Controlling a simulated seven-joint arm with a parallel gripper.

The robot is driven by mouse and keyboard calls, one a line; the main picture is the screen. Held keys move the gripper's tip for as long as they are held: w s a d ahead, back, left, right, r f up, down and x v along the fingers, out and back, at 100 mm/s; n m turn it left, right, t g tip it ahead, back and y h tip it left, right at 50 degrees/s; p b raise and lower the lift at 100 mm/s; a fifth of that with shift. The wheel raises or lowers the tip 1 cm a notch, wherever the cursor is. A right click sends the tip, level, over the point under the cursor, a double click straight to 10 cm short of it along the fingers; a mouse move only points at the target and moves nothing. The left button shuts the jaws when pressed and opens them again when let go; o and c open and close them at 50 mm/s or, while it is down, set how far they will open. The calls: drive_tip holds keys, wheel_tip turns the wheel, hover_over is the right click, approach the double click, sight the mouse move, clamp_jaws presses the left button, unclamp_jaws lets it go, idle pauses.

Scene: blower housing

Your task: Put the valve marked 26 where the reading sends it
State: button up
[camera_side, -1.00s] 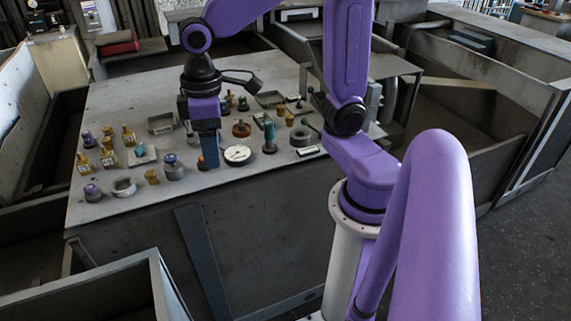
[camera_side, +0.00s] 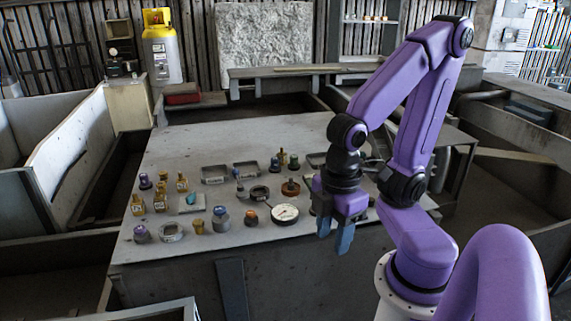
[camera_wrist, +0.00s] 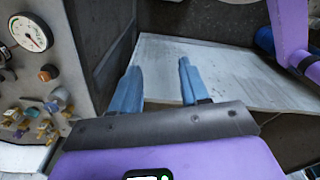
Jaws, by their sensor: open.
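Several brass-yellow valves with tags stand at the table's left, among them a front one (camera_side: 137,205), a middle one (camera_side: 160,202) and a rear one (camera_side: 182,184). Their numbers are too small to read, so I cannot tell which is 26. A round white dial gauge (camera_side: 285,214) lies near the front edge; it also shows in the wrist view (camera_wrist: 31,32), its reading not legible. My gripper (camera_side: 334,240) is open and empty, pointing down at the front edge, right of the gauge. Its blue fingers (camera_wrist: 159,68) stand apart in the wrist view.
Labelled shallow trays (camera_side: 214,174) and (camera_side: 246,169) lie behind the parts. Purple-capped parts, grey rings, a blue-grey bottle-like part (camera_side: 221,219) and an orange-topped knob (camera_side: 251,217) crowd the middle. The rear of the table (camera_side: 250,135) is clear.

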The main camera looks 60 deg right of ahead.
drive_tip(key=w+d+f+n+t+h, duration=0.1)
drive_tip(key=w+d+h, duration=0.2)
drive_tip(key=w, duration=0.7)
drive_tip(key=n+t+h, duration=0.2)
drive_tip(key=n+h, duration=0.5)
drive_tip(key=h, duration=0.4)
approach(281, 151)
drive_tip(key=x, duration=0.3)
drive_tip(key=shift+w+d, duration=0.25)
drive_tip(key=shift+d, duration=0.15)
drive_tip(key=shift+x, duration=2.65)
drive_tip(key=shift+s+f, duration=0.15)
clamp_jaws()
